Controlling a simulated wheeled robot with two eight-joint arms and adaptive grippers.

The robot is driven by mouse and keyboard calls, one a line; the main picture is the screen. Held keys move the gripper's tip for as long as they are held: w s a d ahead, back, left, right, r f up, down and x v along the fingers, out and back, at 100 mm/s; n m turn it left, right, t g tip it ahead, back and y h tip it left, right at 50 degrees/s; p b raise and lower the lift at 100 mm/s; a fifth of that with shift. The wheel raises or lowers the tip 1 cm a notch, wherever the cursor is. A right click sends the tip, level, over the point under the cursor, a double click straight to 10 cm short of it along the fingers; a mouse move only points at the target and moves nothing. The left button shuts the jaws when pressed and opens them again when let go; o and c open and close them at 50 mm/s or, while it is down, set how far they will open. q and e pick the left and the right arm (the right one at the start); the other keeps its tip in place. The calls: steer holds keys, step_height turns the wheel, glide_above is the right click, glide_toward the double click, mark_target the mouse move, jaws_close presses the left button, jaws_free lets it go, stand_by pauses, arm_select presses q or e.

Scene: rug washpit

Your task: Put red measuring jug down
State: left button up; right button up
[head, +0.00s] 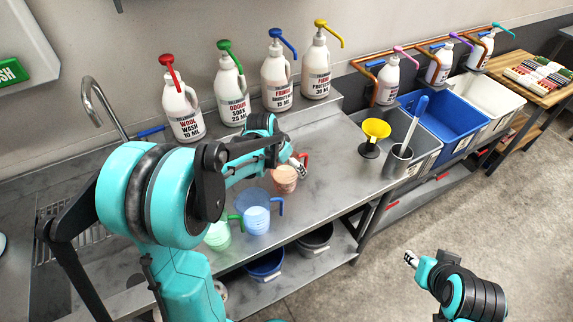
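The red measuring jug (284,180) is upright at the steel counter, right of the blue jug. Its red handle shows at its upper right. My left gripper (299,167) is at the jug's rim and handle, its fingertips small and overlapping the handle in the picture. I cannot tell whether they grip it, or whether the jug's base touches the counter. My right gripper (410,258) is low over the floor, away from the counter and with no object visible in it; its finger opening is too small to tell.
A blue jug (256,220) and a green jug (217,237) stand close by on the left. Several pump bottles (280,84) line the back ledge. Counter (335,170) between is clear.

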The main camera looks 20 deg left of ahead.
arm_select(q)
steer(key=shift+r, duration=0.1)
steer(key=shift+r, duration=0.2)
steer(key=p+v, duration=0.3)
steer(key=v, duration=0.9)
steer(key=shift+s+d, duration=0.15)
steer(key=shift+s, duration=0.05)
steer(key=s+d+n+t, duration=0.1)
steer(key=s+d, duration=0.2)
steer(key=s, duration=0.5)
steer(key=s+d+n+t+y, duration=0.1)
steer(key=s+d+n, duration=0.1)
steer(key=s, duration=0.7)
steer(key=shift+d+n+t, duration=0.3)
steer(key=shift+d+t, duration=0.1)
steer(key=shift+d, duration=0.45)
